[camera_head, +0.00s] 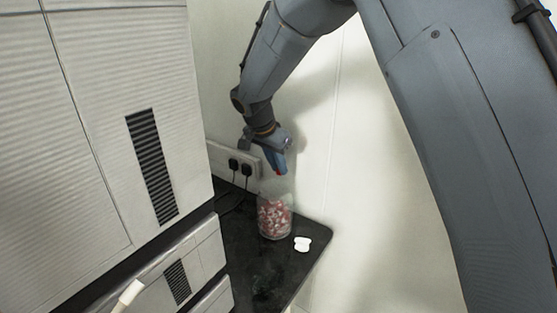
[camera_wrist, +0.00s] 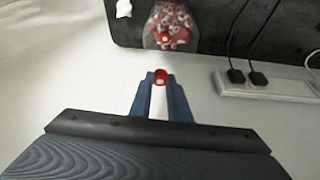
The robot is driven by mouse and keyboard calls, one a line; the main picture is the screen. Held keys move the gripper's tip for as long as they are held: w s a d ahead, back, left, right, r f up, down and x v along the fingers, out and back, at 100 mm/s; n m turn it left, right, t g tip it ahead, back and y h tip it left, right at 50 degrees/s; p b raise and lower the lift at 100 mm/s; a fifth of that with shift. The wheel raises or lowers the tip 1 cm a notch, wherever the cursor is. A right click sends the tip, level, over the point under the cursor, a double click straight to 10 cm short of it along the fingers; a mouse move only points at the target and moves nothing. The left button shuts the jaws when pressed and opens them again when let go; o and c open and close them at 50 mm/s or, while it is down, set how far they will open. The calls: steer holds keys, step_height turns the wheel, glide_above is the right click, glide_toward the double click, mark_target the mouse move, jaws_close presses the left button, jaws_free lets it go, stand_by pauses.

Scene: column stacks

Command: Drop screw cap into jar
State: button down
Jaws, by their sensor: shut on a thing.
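The screw cap (camera_wrist: 160,78) is small and red, and sits between the fingertips in the wrist view. My gripper (camera_wrist: 159,80) is shut on it. In the head view my gripper (camera_head: 279,170) points down above the jar, and a bit of red shows at its tip. The jar (camera_head: 275,217) is clear, stands upright on the black surface and holds many red and white pieces. In the wrist view the jar (camera_wrist: 171,27) lies beyond the fingertips at the top. The cap appears apart from the jar.
The black table top (camera_head: 262,275) carries a small white object (camera_head: 302,243) right of the jar. A socket strip (camera_head: 233,163) with black plugs and cables is on the wall behind. A large white ribbed cabinet (camera_head: 90,120) stands close on the left.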

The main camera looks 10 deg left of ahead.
steer(key=shift+f, duration=0.2)
steer(key=c, duration=1.6)
jaws_free()
steer(key=shift+r, duration=0.1)
steer(key=b+v, duration=0.3)
steer(key=v, duration=0.5)
steer(key=s+d+f+n+g, duration=0.1)
steer(key=s+d+f, duration=0.15)
steer(key=d, duration=0.35)
steer(key=s+d+f+n+y, duration=0.1)
steer(key=s+d+f, duration=0.1)
steer(key=s+d, duration=0.35)
steer(key=s+d+f+n+g, duration=0.1)
steer(key=s+d+f, duration=0.1)
steer(key=d, duration=0.6)
steer(key=s+d+f+n, duration=0.1)
steer(key=s+d, duration=0.2)
steer(key=s, duration=0.2)
steer(key=s+d+f+n, duration=0.1)
steer(key=s+d+f, duration=0.1)
steer(key=s+d, duration=0.2)
steer(key=s+d+f+n+y, duration=0.1)
steer(key=s+d+f, duration=0.1)
steer(key=s+d, duration=0.2)
steer(key=shift+s+f, duration=0.1)
steer(key=shift+s, duration=0.75)
